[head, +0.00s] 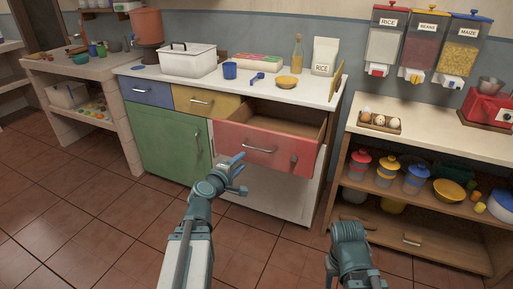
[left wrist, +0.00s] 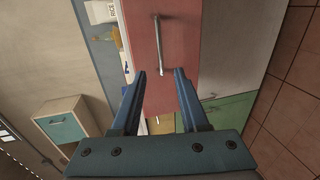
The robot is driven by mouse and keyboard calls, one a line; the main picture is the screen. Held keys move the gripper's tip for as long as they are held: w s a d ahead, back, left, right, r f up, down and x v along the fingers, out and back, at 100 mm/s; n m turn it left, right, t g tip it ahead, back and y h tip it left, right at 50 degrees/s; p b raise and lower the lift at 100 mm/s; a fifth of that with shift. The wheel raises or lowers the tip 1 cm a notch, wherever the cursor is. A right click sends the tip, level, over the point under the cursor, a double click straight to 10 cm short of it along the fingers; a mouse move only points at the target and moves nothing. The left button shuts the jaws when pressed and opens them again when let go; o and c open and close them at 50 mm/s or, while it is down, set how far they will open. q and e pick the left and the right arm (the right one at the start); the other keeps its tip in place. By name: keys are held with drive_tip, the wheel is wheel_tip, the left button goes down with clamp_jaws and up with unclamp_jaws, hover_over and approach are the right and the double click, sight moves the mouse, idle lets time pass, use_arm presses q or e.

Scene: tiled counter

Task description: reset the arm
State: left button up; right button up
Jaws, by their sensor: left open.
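My left gripper (head: 238,168) is open and empty in front of the red drawer (head: 240,145), by the left part of its front. The red drawer is pulled out from the counter and its inside is partly visible. In the left wrist view, the two blue fingers of my left gripper (left wrist: 160,74) are spread apart. The metal drawer handle (left wrist: 157,40) shows beyond them, with its near end in line with the gap. My right arm (head: 350,245) is at the lower right of the head view, and its fingers cannot be made out.
An open shelf unit (head: 430,220) stands at the right. The tiled floor (head: 90,215) at the left is clear.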

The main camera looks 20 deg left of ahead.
use_arm(q)
drive_tip(key=s+d+r+m+g+h+p, duration=0.1)
drive_tip(key=s+d+m+g+h+p, duration=0.15)
drive_tip(key=d+m+g+p, duration=0.6)
drive_tip(key=s+d+r+m+g+h+p, duration=0.15)
drive_tip(key=s+d+m+p, duration=0.3)
drive_tip(key=d, duration=0.95)
drive_tip(key=s+d+r+m+g+y+p, duration=0.1)
drive_tip(key=s+r+m+g+y+p, duration=0.1)
drive_tip(key=s, duration=0.5)
drive_tip(key=s+d+r+m+g+y+p, duration=0.1)
drive_tip(key=s+d+m+g+y+p, duration=0.1)
drive_tip(key=s+m+g+y+p, duration=0.2)
drive_tip(key=s+m+p, duration=0.2)
drive_tip(key=s+p, duration=0.1)
drive_tip(key=p, duration=0.1)
drive_tip(key=shift+d+r+p, duration=0.3)
drive_tip(key=shift+r+p, duration=0.05)
drive_tip(key=shift+r, duration=0.05)
